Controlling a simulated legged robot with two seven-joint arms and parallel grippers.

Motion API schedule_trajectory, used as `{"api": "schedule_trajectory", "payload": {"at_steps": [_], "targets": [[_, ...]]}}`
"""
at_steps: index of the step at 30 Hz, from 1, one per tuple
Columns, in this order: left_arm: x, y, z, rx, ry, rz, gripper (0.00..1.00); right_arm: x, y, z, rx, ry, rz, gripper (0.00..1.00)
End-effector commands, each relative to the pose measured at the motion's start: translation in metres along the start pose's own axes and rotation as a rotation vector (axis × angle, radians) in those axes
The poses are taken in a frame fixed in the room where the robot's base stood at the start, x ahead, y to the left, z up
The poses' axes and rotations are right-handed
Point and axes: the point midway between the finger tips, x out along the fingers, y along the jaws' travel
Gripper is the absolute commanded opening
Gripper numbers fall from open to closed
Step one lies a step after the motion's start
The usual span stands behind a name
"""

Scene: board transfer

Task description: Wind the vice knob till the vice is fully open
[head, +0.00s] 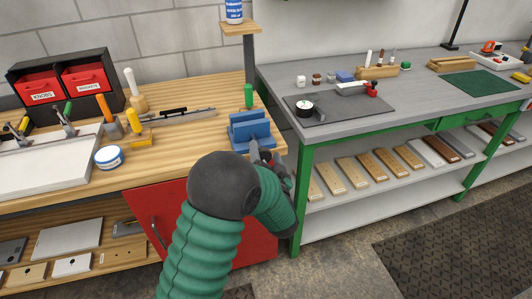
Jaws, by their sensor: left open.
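The blue vice (248,128) stands at the right end of the wooden bench, near its front corner. My left gripper (260,149) is at the front right side of the vice, close against it in the picture. It is open, though its fingers are small and partly hidden by my own green-sleeved arm. I cannot make out the vice knob; the gripper and arm cover that side of the vice. I cannot tell whether the fingers touch the knob. My right gripper is not in view.
A green upright object (248,96) stands just behind the vice, below a small raised shelf (240,28) on a post. A white-and-blue tub (109,157) sits farther left. The grey bench (420,92) with a dark mat adjoins on the right.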

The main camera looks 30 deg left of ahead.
Motion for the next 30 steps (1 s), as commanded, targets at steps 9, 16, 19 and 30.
{"api": "schedule_trajectory", "payload": {"at_steps": [9,16,19,30], "targets": [[0.0122,-0.0004,-0.0016,0.003,0.001,-0.003,0.74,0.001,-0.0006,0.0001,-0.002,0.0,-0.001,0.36],[0.0109,0.0003,-0.003,0.004,0.002,-0.003,0.54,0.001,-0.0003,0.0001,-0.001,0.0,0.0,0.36],[0.012,0.0002,-0.0013,0.003,0.001,-0.001,0.41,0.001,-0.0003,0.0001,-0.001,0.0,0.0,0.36],[0.0127,0.0015,0.0015,0.004,-0.005,0.001,0.13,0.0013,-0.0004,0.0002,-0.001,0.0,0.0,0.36]]}}
